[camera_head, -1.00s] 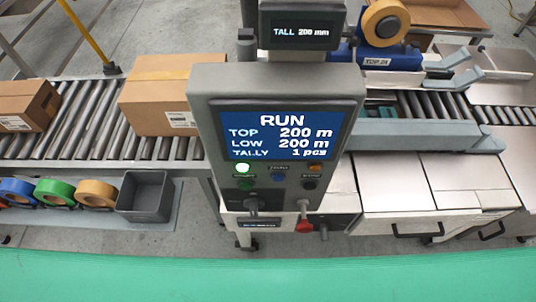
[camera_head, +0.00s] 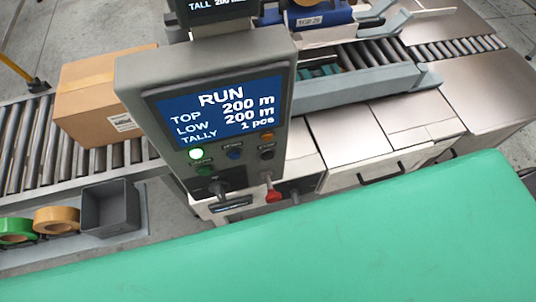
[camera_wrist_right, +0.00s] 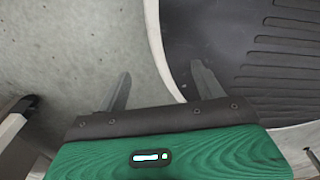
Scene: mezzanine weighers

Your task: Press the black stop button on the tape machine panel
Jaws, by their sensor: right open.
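The tape machine panel (camera_head: 180,85) is a grey upright box left of centre in the head view. Its blue screen (camera_head: 222,110) reads RUN, TOP 200 m, LOW 200 m, TALLY 1 pcs. Below the screen, the black button (camera_head: 267,153) is at the lower right, under an orange one (camera_head: 267,137). The small labels are unreadable. In the right wrist view my right gripper (camera_wrist_right: 162,88) is open and empty, away from the panel. Neither gripper shows in the head view.
A red-tipped lever (camera_head: 272,194) and a dark knob (camera_head: 218,188) stick out under the panel. A cardboard box (camera_head: 90,95) is on the roller conveyor. A grey bin (camera_head: 110,207) and tape rolls (camera_head: 57,219) are lower left. A flat green surface (camera_head: 330,240) spans the foreground.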

